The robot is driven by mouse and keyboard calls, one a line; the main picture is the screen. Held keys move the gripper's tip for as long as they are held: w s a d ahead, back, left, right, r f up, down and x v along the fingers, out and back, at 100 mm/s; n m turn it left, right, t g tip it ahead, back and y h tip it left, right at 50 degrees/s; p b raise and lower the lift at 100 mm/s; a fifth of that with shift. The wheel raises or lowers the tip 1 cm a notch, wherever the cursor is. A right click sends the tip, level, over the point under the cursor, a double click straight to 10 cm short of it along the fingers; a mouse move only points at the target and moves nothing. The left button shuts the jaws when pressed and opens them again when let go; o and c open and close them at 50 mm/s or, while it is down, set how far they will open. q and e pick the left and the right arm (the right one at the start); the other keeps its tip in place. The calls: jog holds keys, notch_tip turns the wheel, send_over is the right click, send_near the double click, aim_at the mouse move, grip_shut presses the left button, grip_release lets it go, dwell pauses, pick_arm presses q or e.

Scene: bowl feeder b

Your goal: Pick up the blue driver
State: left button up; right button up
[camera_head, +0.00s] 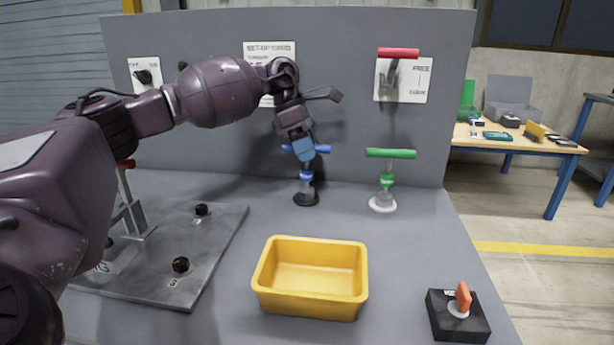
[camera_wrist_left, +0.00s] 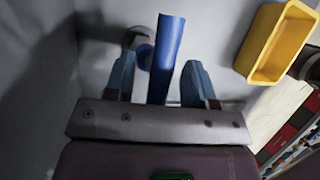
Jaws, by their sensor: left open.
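The blue driver (camera_head: 322,148) stands upright at the back of the grey bench, its T-handle on top and its foot in a black round base (camera_head: 306,198). My left gripper (camera_head: 304,150) is at its handle, partly covering it in the head view. In the left wrist view the blue handle (camera_wrist_left: 168,55) lies between the two open blue fingers (camera_wrist_left: 160,82), with a gap on the right side. Whether either finger touches it I cannot tell. My right gripper is not in view.
A green driver (camera_head: 390,154) stands to the right in a white base. A red handle (camera_head: 398,53) is at the back panel. A yellow bin (camera_head: 310,292) stands in front, a black switch box (camera_head: 457,316) front right, and a metal plate (camera_head: 190,265) at left.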

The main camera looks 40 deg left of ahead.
pick_arm(q)
grip_shut()
jog(key=shift+r, duration=0.15)
